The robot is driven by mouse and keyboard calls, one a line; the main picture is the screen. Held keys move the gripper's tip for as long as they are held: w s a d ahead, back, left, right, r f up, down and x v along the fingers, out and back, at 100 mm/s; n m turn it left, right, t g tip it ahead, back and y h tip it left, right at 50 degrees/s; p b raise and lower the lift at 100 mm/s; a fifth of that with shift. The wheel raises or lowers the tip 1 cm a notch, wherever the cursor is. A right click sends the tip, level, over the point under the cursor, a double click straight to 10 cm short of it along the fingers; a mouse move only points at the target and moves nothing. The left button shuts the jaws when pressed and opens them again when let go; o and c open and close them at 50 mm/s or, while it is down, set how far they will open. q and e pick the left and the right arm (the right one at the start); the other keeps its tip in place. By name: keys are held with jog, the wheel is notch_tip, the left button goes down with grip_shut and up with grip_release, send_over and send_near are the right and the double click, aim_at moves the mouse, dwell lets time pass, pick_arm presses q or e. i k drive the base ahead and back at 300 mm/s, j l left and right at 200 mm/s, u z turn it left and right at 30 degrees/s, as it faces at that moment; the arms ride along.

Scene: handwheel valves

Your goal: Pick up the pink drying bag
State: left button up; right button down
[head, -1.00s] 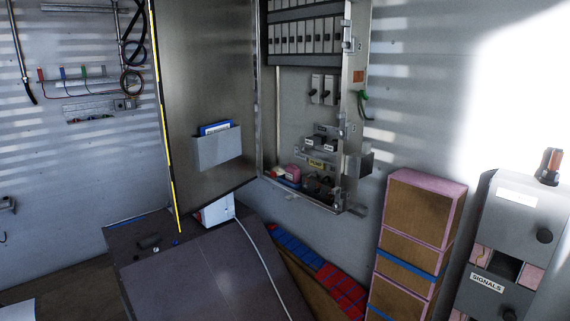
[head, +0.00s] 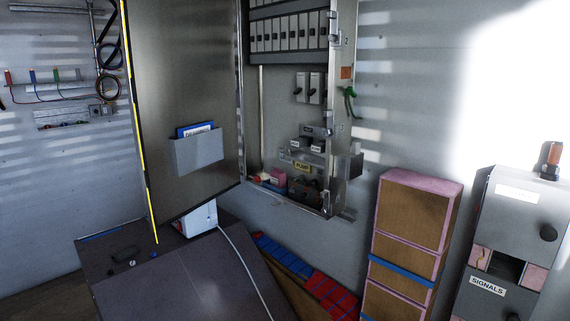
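A small pink object (head: 279,180), which looks like the drying bag, sits on the floor of the open wall cabinet (head: 334,120), at its left side. A small white and red item (head: 264,177) lies to its left, and a blue and red strip (head: 272,187) runs along the cabinet's front edge below it. Dark parts (head: 305,188) stand to its right. The pink object is small in this view and its details cannot be told. Neither of my grippers is in view.
The open cabinet door (head: 185,100) with a document pocket (head: 197,152) stands left of the opening. A dark sloped desk (head: 180,280) is below. Brown, pink-edged boxes (head: 410,220) and a grey signals cabinet (head: 520,220) stand at right. Blue and red blocks (head: 290,262) lie low in the middle.

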aim_at(278, 177)
jog(key=z, duration=1.95)
jog(key=u, duration=2.35)
jog(key=i+l+u, duration=0.2)
jog(key=u, duration=0.25)
jog(key=i+l+u, duration=0.2)
jog(key=u, duration=0.25)
jog(key=i+l+u, duration=0.1)
jog(key=l+u, duration=0.35)
jog(key=j, duration=0.1)
